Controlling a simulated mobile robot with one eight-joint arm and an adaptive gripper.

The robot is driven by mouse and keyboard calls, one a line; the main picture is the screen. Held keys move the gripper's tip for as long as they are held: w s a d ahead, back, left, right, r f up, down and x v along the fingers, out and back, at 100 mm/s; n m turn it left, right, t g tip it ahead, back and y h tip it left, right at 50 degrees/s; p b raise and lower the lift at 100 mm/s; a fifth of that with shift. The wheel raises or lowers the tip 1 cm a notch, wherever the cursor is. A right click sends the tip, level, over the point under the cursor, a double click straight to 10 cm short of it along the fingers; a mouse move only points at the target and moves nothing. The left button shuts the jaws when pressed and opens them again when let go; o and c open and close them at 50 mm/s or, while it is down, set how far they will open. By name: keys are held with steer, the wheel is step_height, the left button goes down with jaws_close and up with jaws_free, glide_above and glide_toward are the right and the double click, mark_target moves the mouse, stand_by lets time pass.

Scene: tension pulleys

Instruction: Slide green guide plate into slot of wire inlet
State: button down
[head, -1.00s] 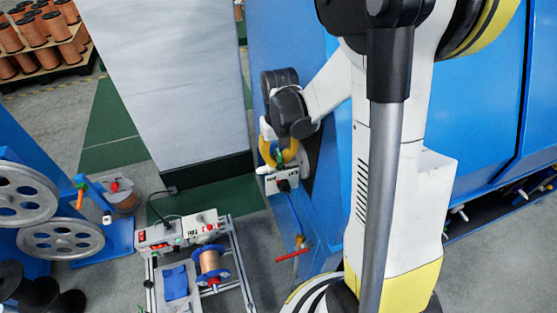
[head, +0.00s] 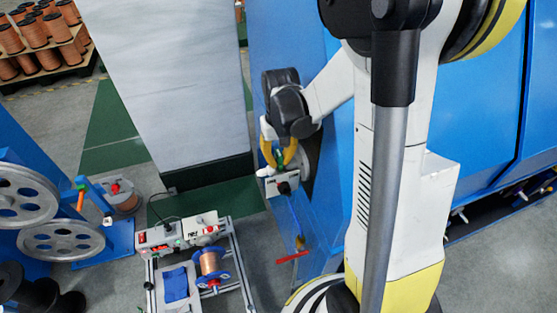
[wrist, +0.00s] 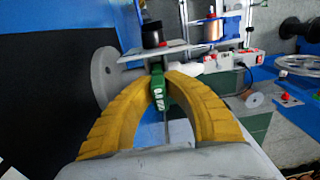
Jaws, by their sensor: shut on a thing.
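My gripper (wrist: 162,82) is shut on the green guide plate (wrist: 160,98), which sits between its two yellow curved fingertips. In the head view the gripper (head: 279,164) is low beside the blue machine, and a bit of green shows between the fingers. Just beyond the plate in the wrist view is a grey metal bracket (wrist: 135,55) with a black knob on top, which looks like the wire inlet. In the head view its pale box-like part (head: 282,185) lies just below the fingers. The slot is hidden, so I cannot tell whether the plate is in it.
A grey round disc (wrist: 104,78) stands beside the bracket. A white rod (wrist: 187,71) sticks out right of it. The blue machine wall (head: 355,110) is close by. A frame with a copper spool (head: 209,263) and a control box (head: 160,240) stands on the floor to the left.

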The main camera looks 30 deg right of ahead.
steer(key=shift+f, duration=0.25)
steer(key=shift+s+a+r, duration=0.1)
steer(key=shift+r, duration=0.25)
stand_by(0.8)
steer(key=shift+f+b, duration=0.15)
steer(key=shift+b, duration=0.15)
steer(key=shift+f, duration=0.2)
steer(key=shift+r, duration=0.35)
stand_by(0.8)
steer(key=shift+f+b, duration=0.35)
steer(key=shift+b, duration=0.1)
